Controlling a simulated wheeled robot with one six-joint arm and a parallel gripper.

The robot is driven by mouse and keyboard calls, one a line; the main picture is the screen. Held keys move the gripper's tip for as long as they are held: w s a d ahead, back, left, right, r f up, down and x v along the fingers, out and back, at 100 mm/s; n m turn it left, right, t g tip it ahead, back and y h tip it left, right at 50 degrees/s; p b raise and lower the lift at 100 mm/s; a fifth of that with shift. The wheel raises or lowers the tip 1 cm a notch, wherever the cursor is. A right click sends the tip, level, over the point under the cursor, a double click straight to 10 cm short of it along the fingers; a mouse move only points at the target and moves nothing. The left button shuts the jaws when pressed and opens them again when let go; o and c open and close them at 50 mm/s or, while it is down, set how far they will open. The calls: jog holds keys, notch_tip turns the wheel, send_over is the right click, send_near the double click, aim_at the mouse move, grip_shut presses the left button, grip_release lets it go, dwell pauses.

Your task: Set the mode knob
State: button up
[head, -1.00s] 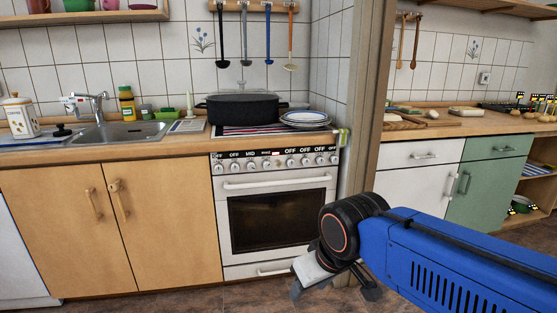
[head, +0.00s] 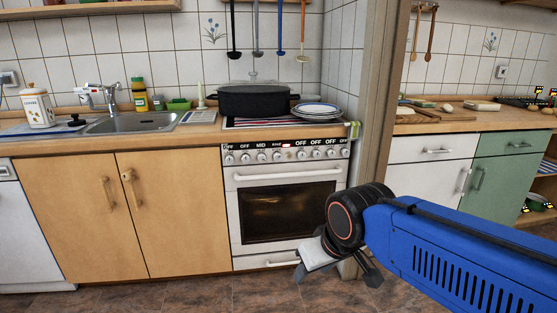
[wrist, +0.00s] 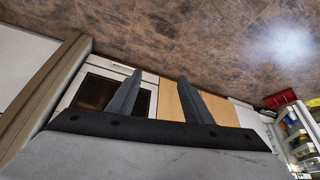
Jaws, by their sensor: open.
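The white stove (head: 239,222) stands ahead in the head view, left of my gripper. Its control panel carries a row of round knobs under small labels reading OFF, MID and a word I cannot read clearly. I cannot tell for sure which one is the mode knob. My gripper (head: 336,273) is low in front of the stove's right side, apart from the panel. In the wrist view its two fingers (wrist: 160,76) are spread with nothing between them; the knobs are not clear there.
A dark pot (head: 254,101) and stacked plates (head: 318,110) sit on the stove top. A door-frame post (head: 376,90) rises just right of the stove. Wooden cupboards (head: 75,215) stand to the left. The tiled floor (head: 180,297) in front is clear.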

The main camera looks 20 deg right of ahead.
jog(key=w+d+r+m+t+h, duration=0.1)
jog(key=w+d+t, duration=0.15)
jog(key=w, duration=1.05)
jog(key=w+d+r+m+t, duration=0.15)
jog(key=w+t, duration=0.25)
jog(key=w, duration=0.9)
jog(key=m+t+h, duration=0.2)
jog(key=t+h, duration=0.2)
jog(key=t, duration=0.2)
send_near(278, 157)
jog(key=x, duration=0.9)
jog(key=shift+f, duration=0.1)
jog(key=c, duration=1.1)
